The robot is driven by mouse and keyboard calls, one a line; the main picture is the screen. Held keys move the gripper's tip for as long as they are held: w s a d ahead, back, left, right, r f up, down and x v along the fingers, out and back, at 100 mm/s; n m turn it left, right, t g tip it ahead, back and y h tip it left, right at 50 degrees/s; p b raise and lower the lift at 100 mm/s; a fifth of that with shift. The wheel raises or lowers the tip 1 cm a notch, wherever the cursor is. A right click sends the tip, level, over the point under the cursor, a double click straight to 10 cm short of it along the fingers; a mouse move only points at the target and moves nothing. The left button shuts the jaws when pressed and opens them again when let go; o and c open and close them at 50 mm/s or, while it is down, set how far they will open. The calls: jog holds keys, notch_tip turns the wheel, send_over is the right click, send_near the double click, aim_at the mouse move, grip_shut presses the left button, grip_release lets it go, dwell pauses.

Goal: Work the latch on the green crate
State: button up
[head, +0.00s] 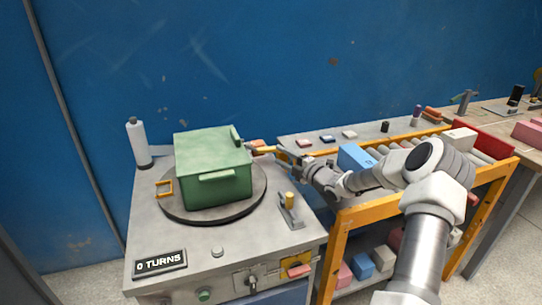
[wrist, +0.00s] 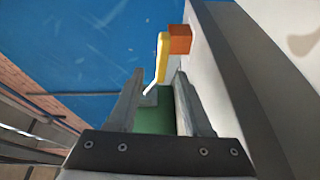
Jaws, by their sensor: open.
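The green crate (head: 215,185) sits lidded on a round dark turntable (head: 185,214) on the grey bench. A dark green fitting (head: 237,137) stands at its upper right edge. The yellow handle (wrist: 162,55) on a thin pale rod shows just beyond the fingertips. I cannot tell whether the fingers touch it.
An orange block (wrist: 180,40) is beside the handle in the wrist view. A yellow bracket (head: 165,188) is at the turntable's left. A roller rack (head: 342,225) stands right.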

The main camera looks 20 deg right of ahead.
aim_at(273, 151)
jog(key=shift+d+f, duration=0.4)
jog(key=b+x, duration=0.1)
jog(key=x, duration=0.6)
jog(key=shift+w+a+r, duration=0.1)
jog(key=shift+r, duration=0.1)
grip_shut()
dwell(1.0)
